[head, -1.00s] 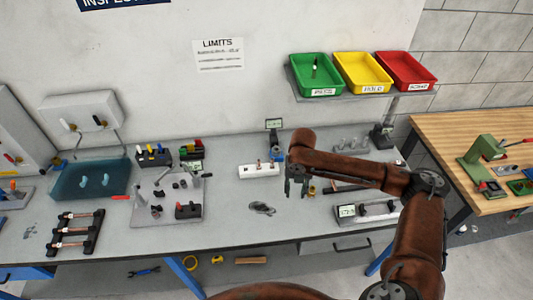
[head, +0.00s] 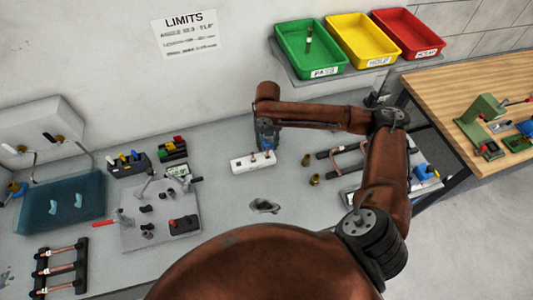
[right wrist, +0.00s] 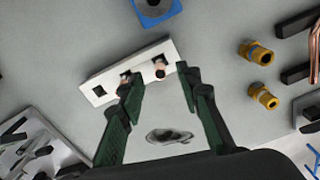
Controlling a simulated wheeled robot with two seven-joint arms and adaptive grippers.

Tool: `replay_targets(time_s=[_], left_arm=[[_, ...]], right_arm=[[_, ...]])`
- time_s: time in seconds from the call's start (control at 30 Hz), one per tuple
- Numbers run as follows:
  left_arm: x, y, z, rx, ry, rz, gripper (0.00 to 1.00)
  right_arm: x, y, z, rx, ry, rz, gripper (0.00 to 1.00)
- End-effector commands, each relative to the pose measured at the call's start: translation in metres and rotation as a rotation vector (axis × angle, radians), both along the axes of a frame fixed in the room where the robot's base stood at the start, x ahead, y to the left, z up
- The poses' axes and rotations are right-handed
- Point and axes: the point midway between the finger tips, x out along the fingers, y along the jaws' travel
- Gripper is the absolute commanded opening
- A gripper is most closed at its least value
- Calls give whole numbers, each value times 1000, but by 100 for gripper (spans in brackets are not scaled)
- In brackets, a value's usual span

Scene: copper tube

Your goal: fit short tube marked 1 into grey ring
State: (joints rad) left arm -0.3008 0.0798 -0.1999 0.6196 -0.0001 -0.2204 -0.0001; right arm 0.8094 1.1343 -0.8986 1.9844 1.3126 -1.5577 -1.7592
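A white block (head: 252,163) with square holes stands on the grey bench. In the right wrist view the block (right wrist: 97,91) has two short copper-coloured tubes in it: one near the right end (right wrist: 160,70), and one in the middle (right wrist: 126,79) partly hidden by a finger. No number can be read on either. My right gripper (right wrist: 158,75) is open, its fingers astride the block's near edge; in the head view the gripper (head: 265,148) is over the block. A flat dark grey rounded thing (head: 264,206) lies nearer; I cannot tell whether it is the ring. My left gripper is out of view.
Two brass fittings (head: 306,160) stand right of the block. A grey fixture plate (head: 130,230) is at left, beside a blue tray (head: 60,204) and a rack of copper tubes (head: 60,262). Green, yellow and red bins are on a shelf behind.

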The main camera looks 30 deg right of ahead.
Motion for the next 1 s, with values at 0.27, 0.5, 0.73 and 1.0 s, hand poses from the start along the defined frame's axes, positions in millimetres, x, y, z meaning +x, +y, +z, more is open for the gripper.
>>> replay_targets(time_s=[0.27, 0.5, 0.73, 1.0], left_arm=[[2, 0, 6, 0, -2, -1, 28], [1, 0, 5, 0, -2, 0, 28], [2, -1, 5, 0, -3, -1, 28], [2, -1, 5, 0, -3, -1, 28]], right_arm=[[-5, 1, -33, 0, 3, 1, 32], [-4, 1, -51, 0, 0, 2, 32], [-4, 1, -51, 0, -1, 1, 24], [-3, 1, -50, 0, -1, 1, 5]])
